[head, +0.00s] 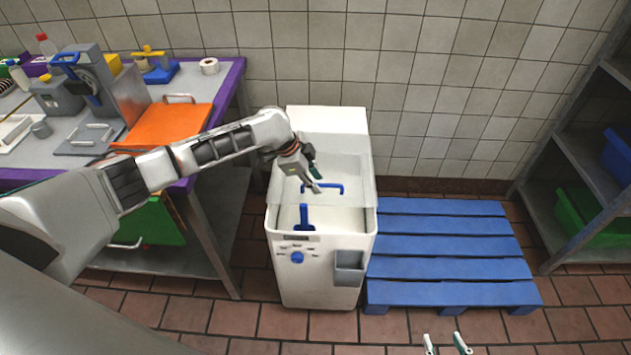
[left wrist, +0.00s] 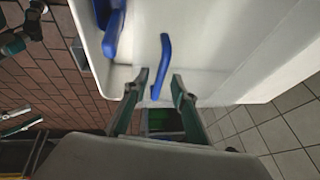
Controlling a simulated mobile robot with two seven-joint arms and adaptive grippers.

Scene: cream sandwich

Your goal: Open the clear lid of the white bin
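The white bin (head: 320,260) stands upright at the centre, against the tiled wall. Its clear lid (head: 355,175) shows as a see-through sheet over the upper opening, with a blue bar handle (head: 334,188). How far the lid is raised is hard to tell. My left gripper (head: 317,187) is at this handle. In the left wrist view its two fingers (left wrist: 160,78) are apart, and the blue handle (left wrist: 164,55) shows between their tips, not visibly pinched. My right gripper (head: 447,343) is at the bottom edge, open and empty, away from the bin.
A blue lever (head: 304,218) and a blue knob (head: 297,257) are at the bin's front. A blue pallet (head: 450,245) lies right of the bin. A metal table with an orange board (head: 165,124) stands left. Shelves (head: 590,165) stand far right.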

